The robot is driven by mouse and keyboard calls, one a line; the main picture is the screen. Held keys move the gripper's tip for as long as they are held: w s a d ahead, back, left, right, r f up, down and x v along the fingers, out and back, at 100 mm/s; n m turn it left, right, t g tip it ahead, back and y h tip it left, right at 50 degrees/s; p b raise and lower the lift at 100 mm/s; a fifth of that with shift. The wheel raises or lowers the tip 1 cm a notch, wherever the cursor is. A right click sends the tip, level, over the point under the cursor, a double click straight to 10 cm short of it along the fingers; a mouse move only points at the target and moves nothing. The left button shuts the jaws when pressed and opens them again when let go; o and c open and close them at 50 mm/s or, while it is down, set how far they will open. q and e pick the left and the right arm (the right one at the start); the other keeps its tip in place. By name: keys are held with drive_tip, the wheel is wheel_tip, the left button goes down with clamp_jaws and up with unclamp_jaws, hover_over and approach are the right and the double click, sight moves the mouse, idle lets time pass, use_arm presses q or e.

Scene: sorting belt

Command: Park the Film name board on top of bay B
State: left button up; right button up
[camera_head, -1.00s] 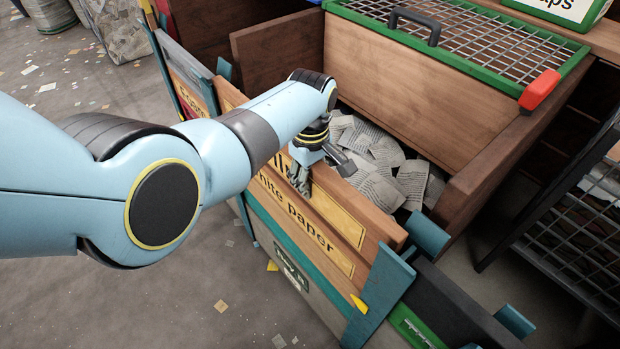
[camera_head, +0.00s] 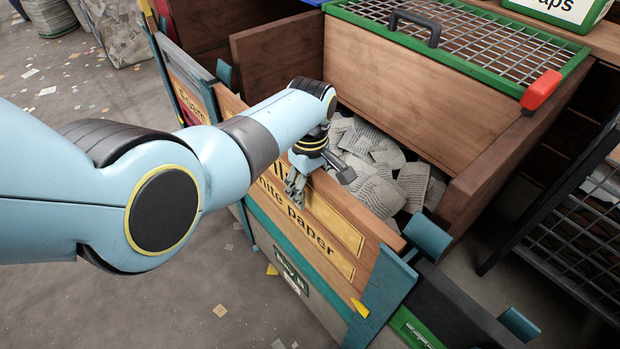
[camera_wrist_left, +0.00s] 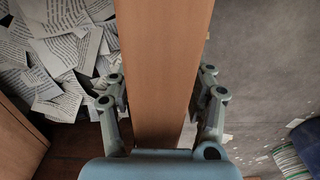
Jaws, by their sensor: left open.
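In the left wrist view the board (camera_wrist_left: 165,70) runs between the fingers of my open gripper (camera_wrist_left: 162,92), with gaps at both sides. My right gripper is out of view.
Loose printed paper (camera_head: 385,165) fills the bay behind the board. A green-framed mesh lid (camera_head: 460,35) with a red handle stands at the back. Teal posts (camera_head: 385,290) flank the front. A dark mesh rack (camera_head: 580,235) is at right. The floor at left has scraps.

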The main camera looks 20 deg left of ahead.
use_arm(q)
wheel_tip(320, 180, up, 12)
drive_tip(key=shift+w+r, duration=0.1)
idle(0.4)
